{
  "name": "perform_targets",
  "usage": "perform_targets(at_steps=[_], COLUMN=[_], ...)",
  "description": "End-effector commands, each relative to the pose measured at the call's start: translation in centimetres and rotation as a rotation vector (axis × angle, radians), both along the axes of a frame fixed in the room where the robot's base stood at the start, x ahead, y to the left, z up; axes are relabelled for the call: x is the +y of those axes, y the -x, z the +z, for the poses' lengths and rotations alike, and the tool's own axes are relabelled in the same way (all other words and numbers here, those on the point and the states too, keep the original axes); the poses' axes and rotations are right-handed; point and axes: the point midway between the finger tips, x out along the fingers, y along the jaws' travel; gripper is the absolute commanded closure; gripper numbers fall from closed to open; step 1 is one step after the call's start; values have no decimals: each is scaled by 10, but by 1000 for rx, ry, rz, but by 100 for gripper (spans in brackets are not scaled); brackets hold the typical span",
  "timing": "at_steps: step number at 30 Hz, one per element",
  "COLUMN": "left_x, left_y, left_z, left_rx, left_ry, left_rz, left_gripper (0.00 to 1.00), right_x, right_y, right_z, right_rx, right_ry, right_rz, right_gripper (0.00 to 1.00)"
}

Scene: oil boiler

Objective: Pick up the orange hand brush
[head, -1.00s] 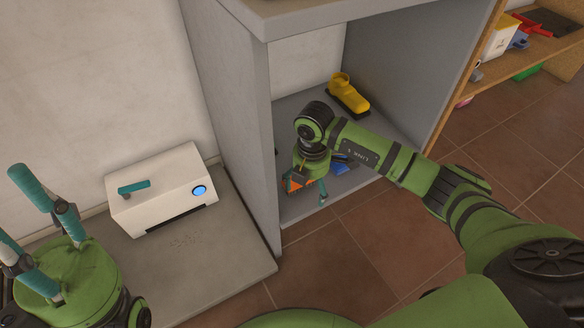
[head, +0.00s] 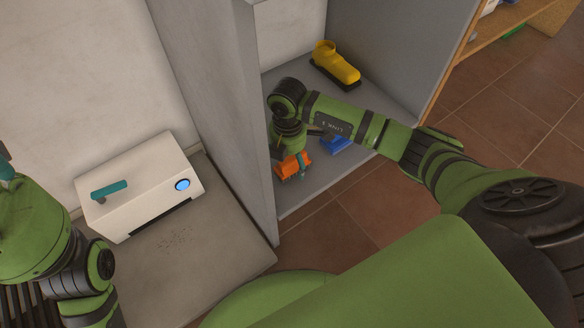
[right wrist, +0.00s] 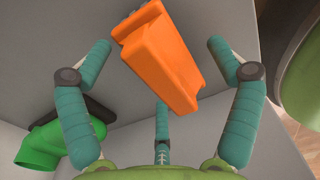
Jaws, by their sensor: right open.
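The orange hand brush (head: 295,164) is on the floor of the grey cabinet, near its left wall. In the right wrist view the orange brush (right wrist: 165,55) lies tilted between the spread teal fingers, with clear gaps on both sides. My right gripper (head: 292,158) is open above it, empty; its wrist partly hides the brush in the head view. The right gripper (right wrist: 163,50) shows its fingers best in the wrist view. Of my left gripper (head: 5,165) only a bit of teal finger shows at the left edge.
A blue object (head: 336,146) and a yellow boot-shaped one (head: 335,64) sit on the cabinet floor (head: 312,190). A green object (right wrist: 50,140) shows beside the brush in the wrist view. The cabinet's left wall (head: 225,90) is close. A white box (head: 140,185) stands outside.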

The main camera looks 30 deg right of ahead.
Motion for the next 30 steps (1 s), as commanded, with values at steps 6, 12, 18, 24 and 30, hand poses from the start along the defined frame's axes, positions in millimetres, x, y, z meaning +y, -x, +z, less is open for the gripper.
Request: perform_targets(at_steps=[6,12,18,24,30], left_x=[-1,-1,-1,-1,0], left_y=[1,1,1,1,2], left_z=[3,4,3,3,7], left_rx=[-19,-18,-18,-18,-22], left_ry=[-1,-2,-2,-2,1], left_rz=[1,1,1,1,0], left_gripper=[60,60,60,60,60], right_x=[0,0,0,0,0], right_y=[-1,0,0,0,0], right_z=[-9,-8,-8,-9,-2], right_rx=[-2,-1,0,0,0], right_ry=[0,0,0,0,1], right_rz=[1,1,1,1,1], right_gripper=[9,37,72,73,73])
